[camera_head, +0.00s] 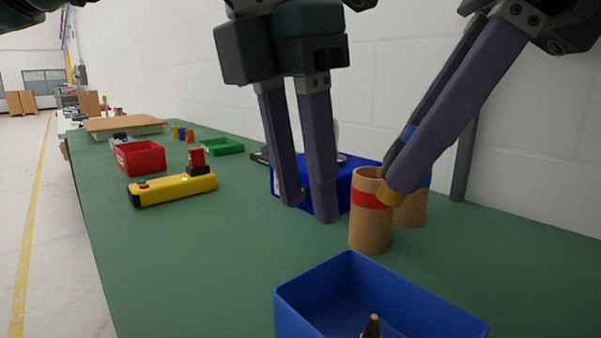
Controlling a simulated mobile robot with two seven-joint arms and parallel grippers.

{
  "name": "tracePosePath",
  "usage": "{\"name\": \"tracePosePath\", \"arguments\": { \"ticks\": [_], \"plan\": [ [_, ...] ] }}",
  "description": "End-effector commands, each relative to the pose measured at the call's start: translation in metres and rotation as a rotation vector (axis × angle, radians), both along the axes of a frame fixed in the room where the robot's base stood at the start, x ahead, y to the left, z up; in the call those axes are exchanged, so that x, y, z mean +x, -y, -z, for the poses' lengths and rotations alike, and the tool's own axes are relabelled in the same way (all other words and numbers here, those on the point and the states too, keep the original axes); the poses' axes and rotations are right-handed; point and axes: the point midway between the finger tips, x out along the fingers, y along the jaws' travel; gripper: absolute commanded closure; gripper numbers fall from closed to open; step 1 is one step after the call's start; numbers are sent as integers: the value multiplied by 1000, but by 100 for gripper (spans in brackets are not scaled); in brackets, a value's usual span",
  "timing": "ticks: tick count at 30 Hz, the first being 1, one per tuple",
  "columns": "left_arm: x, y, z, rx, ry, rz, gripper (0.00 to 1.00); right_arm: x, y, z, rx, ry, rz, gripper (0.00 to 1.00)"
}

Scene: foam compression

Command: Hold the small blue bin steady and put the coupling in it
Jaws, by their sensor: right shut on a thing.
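An open blue bin (303,311) stands at the front edge of the picture, cut off below. A dark pointed piece with a brass tip (372,325) shows inside it. Another blue bin (358,180) stands further back, partly hidden by my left gripper (308,212). That gripper points down with its fingers apart and nothing visible between them. My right gripper (397,183) is shut on a small brass-coloured piece (389,197), which looks like the coupling and is mostly hidden by the finger. It overlaps the cardboard tubes in the picture; I cannot tell whether it touches them.
Two cardboard tubes, one with a red band (370,235) and one with a blue band (412,210), stand right of centre. A yellow device (170,189), a red bin (140,158) and a green tray (222,147) sit at left. The green table (220,260) is clear at front left.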

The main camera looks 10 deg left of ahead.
Motion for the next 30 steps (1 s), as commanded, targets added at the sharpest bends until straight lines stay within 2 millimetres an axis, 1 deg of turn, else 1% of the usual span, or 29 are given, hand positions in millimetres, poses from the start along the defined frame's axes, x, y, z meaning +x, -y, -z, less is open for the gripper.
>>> {"name": "tracePosePath", "arguments": {
  "ticks": [2,5,8,15,18,21,24,30],
  "plan": [
    [0,-2,1,33,6,10,61,0,0,0,0,0,0,100],
    [1,-2,11,43,5,12,61,0,0,0,0,0,0,100],
    [2,-1,28,41,3,10,61,0,0,0,0,0,0,100],
    [8,4,76,36,2,10,61,0,0,0,0,0,0,100],
    [10,6,93,37,2,10,61,0,0,0,0,0,0,100],
    [12,7,105,37,4,9,61,0,0,0,0,0,0,100],
    [13,8,112,36,5,9,61,0,0,0,0,0,0,100],
    [14,8,116,36,7,10,61,0,0,0,0,0,0,100]
  ]
}}
